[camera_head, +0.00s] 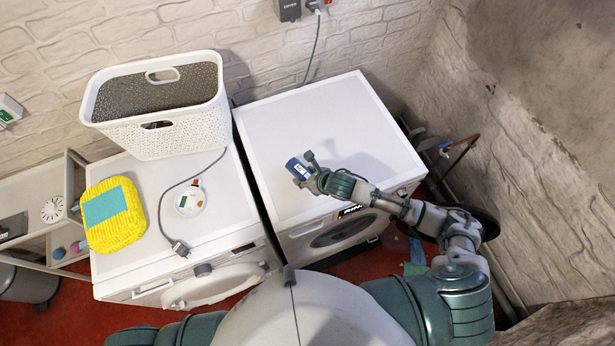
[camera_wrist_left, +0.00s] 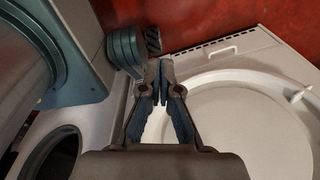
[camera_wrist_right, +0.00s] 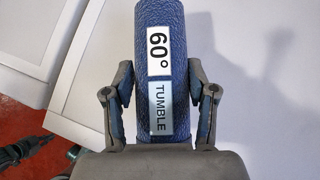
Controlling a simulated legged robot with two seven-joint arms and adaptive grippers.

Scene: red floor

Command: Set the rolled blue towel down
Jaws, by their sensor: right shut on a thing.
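The rolled blue towel (camera_head: 297,168) is in my right gripper (camera_head: 312,178), over the front left part of the right machine's white top (camera_head: 315,115). In the right wrist view the towel (camera_wrist_right: 177,60) lies lengthwise between the two fingers of the right gripper (camera_wrist_right: 164,90), which press on its sides. Its white labels read "60°" and "TUMBLE". I cannot tell whether its underside touches the top. My left gripper (camera_wrist_left: 160,80) shows only in the left wrist view, its fingertips close together with nothing between them, near a white machine with a round door.
The left machine (camera_head: 225,215) holds a white perforated basket (camera_head: 175,130), a folded yellow towel (camera_head: 120,232) with a teal patch, a small white round item (camera_head: 188,203) and a cable. The right machine's top is otherwise clear. Brick walls stand behind and to the right.

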